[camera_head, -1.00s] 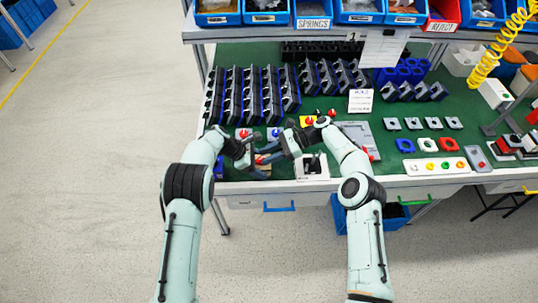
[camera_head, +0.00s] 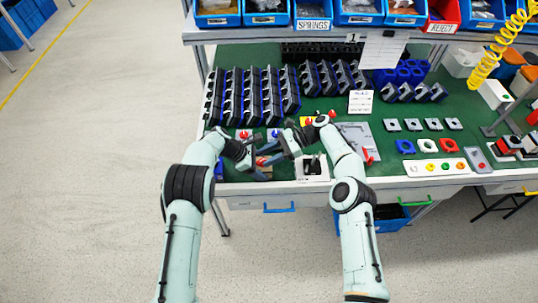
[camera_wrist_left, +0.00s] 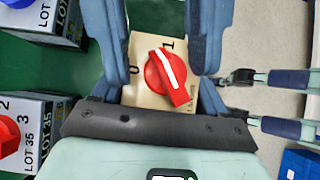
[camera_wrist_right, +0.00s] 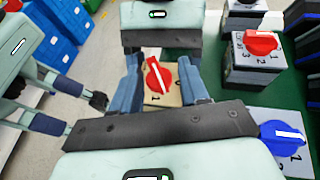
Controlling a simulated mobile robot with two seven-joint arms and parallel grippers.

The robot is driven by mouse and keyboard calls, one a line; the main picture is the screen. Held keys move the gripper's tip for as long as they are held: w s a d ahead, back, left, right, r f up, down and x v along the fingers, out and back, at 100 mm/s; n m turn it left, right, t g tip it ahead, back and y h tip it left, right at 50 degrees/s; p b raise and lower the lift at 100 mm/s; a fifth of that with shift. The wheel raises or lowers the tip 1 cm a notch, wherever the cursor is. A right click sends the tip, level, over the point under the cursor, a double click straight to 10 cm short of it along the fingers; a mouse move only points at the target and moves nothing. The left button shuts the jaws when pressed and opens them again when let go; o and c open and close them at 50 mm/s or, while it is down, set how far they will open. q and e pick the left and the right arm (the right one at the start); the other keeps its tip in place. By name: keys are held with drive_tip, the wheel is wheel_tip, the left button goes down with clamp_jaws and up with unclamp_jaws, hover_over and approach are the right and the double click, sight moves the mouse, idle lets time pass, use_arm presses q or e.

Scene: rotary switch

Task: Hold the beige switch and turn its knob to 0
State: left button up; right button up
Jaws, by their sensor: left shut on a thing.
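The beige switch (camera_wrist_left: 150,98) has a red knob (camera_wrist_left: 164,76) with a white stripe. In the left wrist view, 0 is printed left of the knob and 1 above it. The stripe slants, its upper end lying between the two marks. My left gripper (camera_head: 260,166) is shut on the switch body at the bench's front edge. My right gripper (camera_wrist_right: 160,88) faces it from the other side, its fingers apart on both sides of the knob, with visible gaps. The switch (camera_wrist_right: 170,97) also shows in the right wrist view.
A grey switch with a red knob (camera_wrist_right: 262,42) and one with a blue knob (camera_wrist_right: 282,134) stand close by. Rows of dark blue-black holders (camera_head: 253,92) stand behind. A white box with a black lever (camera_head: 312,168) is just to the right. Open floor lies left of the bench.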

drive_tip(key=shift+m+t, duration=0.3)
drive_tip(key=shift+d+m+t, duration=0.1)
drive_tip(key=shift+m+t, duration=0.2)
drive_tip(key=shift+s+m+t+y, duration=0.35)
drive_tip(key=shift+m+t, duration=0.55)
drive_tip(key=shift+t, duration=0.2)
drive_tip(key=m+t, duration=0.2)
drive_tip(key=s+m+t+h, duration=0.1)
drive_tip(key=m+t, duration=0.1)
drive_tip(key=t, duration=0.1)
drive_tip(key=shift+s+m, duration=0.1)
drive_tip(key=shift+m, duration=0.2)
drive_tip(key=v, duration=1.2)
drive_tip(key=s+a+f+n+g+h, duration=0.1)
drive_tip(key=s+f+n+g+h, duration=0.1)
drive_tip(key=s+f, duration=0.6)
drive_tip(key=s+a+f+n+g+h, duration=0.1)
drive_tip(key=s+f+n+h, duration=0.3)
drive_tip(key=f, duration=0.9)
drive_tip(key=shift+s+a+f+n+g, duration=0.3)
drive_tip(key=shift+s+n+g, duration=0.4)
drive_tip(key=shift+s+n, duration=1.6)
drive_tip(key=shift+s+m, duration=0.4)
drive_tip(key=shift+m, duration=0.1)
